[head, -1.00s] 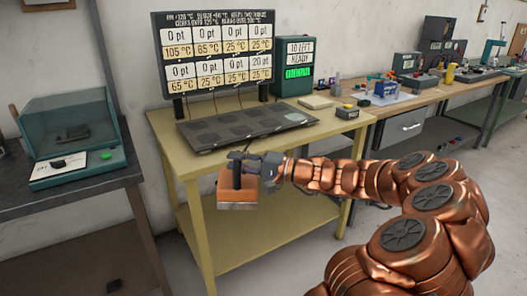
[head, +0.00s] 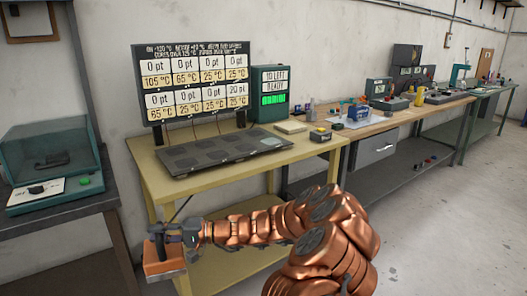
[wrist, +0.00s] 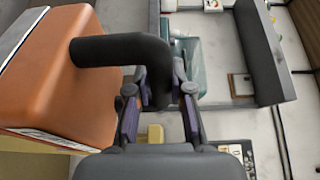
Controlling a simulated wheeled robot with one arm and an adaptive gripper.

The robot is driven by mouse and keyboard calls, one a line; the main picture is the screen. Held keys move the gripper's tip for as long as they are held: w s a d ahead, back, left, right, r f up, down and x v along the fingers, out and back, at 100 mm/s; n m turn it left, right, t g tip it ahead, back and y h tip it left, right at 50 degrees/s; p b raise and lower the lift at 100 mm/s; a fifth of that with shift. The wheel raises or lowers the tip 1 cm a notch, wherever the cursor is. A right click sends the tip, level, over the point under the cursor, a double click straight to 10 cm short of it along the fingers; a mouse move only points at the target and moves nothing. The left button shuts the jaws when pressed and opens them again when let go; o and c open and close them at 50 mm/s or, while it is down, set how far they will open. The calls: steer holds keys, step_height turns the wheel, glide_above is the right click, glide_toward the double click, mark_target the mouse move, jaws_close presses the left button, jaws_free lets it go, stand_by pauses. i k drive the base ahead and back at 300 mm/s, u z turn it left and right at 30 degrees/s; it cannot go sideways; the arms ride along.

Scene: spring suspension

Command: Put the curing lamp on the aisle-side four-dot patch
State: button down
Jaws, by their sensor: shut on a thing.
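The curing lamp (head: 163,266), an orange box with a dark handle, hangs from my gripper (head: 188,237) in front of the yellow bench's left front corner. In the wrist view my gripper (wrist: 160,95) is shut on the lamp's black bent handle (wrist: 120,50), with the orange body (wrist: 75,95) to the left. The dots that mark each patch are too small to read.
A display board (head: 195,85) with several temperature panels stands behind the plate, next to a green READY box (head: 270,95). A dark table with a teal hooded device (head: 50,160) stands at left.

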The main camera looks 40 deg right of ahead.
mark_target(271, 142)
steer(key=k, duration=0.3)
steer(key=u, duration=1.4)
steer(key=i, duration=1.25)
steer(key=z, duration=2.6)
